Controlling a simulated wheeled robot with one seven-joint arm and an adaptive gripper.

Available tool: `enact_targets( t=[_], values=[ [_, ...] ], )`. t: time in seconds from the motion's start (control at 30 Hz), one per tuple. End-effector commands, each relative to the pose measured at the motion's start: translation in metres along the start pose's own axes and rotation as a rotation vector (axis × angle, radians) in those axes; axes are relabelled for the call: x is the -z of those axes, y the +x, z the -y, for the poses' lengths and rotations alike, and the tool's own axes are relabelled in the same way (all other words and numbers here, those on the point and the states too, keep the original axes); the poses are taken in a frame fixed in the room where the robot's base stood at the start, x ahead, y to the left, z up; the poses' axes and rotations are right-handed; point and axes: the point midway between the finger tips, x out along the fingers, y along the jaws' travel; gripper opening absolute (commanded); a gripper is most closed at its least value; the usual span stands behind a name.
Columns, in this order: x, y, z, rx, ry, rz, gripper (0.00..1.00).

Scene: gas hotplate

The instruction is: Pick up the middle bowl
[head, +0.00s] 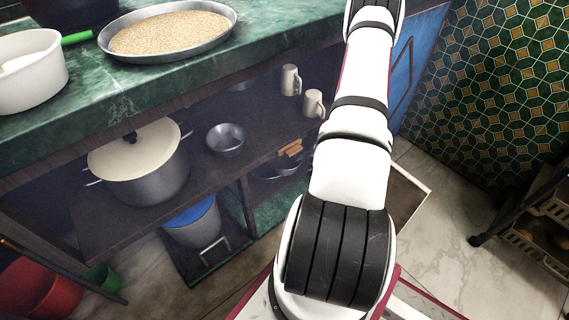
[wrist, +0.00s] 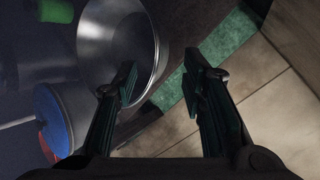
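A small round metal bowl (head: 225,140) sits upright on the dark wooden shelf under the counter, between the lidded pot and the mugs. The head view does not show my gripper.
A big lidded pot (head: 140,170) stands left of the bowl. Two mugs (head: 291,80) stand to the right. A pan (head: 278,168) with orange pieces sits lower. A blue-topped bucket (head: 192,222) stands below. The green counter (head: 130,85) overhangs the shelf.

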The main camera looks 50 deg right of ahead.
Motion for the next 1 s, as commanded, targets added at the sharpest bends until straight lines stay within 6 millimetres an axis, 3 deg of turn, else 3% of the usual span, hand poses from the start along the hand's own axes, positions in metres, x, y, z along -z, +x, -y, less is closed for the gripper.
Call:
enact_targets(
  t=[0.33,0.6,0.8,1.0],
  values=[
    [0.000,0.045,0.002,-0.001,0.000,-0.001,0.38],
    [-0.001,0.048,0.000,0.000,0.000,0.000,0.38],
    [-0.001,0.048,0.001,0.000,0.000,0.000,0.00],
    [-0.001,0.047,0.000,-0.001,0.000,0.000,0.00]
  ],
)
